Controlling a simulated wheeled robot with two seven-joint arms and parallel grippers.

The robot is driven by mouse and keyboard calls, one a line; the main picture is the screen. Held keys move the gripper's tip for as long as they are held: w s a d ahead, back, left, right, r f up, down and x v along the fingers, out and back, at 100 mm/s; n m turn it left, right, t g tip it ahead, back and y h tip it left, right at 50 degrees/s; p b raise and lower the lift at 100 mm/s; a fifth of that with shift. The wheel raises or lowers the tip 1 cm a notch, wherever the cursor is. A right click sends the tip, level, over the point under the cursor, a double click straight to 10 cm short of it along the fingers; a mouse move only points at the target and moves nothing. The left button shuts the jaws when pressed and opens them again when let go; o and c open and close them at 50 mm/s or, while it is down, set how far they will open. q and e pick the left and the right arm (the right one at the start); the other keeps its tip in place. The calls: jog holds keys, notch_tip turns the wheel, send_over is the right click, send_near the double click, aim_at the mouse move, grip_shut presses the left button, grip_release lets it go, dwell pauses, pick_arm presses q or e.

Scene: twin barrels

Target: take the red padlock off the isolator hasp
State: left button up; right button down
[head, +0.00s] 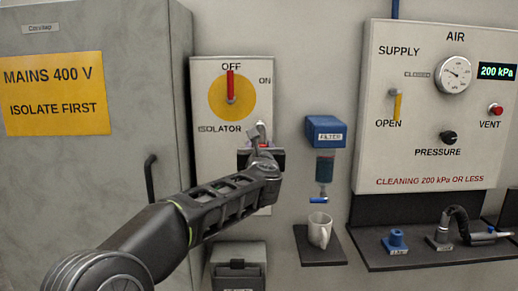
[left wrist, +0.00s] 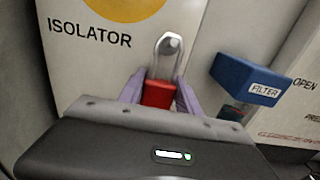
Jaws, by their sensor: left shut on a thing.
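The isolator panel (head: 205,105) is on the wall left of centre, with its red handle (head: 231,86) upright at OFF on a yellow disc. My left gripper (head: 263,148) is in front of the panel's lower right part. In the left wrist view, its two fingers (left wrist: 158,97) are shut on the red body of the padlock (left wrist: 157,93). The metal shackle (left wrist: 166,52) points up above the fingers, in front of the panel. I cannot tell whether the shackle still passes through the hasp. My right gripper is not in view.
A blue filter (head: 326,131) hangs on the wall right of the gripper, also seen in the left wrist view (left wrist: 247,80). The grey cabinet (head: 100,165) is left; the air panel (head: 425,160) is right.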

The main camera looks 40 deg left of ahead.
pick_arm(q)
jog(key=c, duration=0.4)
jog(key=shift+c, duration=0.4)
jog(key=shift+r, duration=0.2)
jog(key=shift+s+d, duration=0.1)
jog(key=shift+s+d+r+b, duration=0.25)
jog(key=shift+s+d, duration=0.3)
jog(key=shift+s, duration=0.15)
jog(key=shift+s+d+r+b, duration=0.25)
jog(key=shift+s+d, duration=0.25)
jog(key=shift+s, duration=0.2)
jog(key=b, duration=0.2)
send_near(260, 146)
jog(key=shift+w+r, duration=0.15)
jog(key=shift+r, duration=0.25)
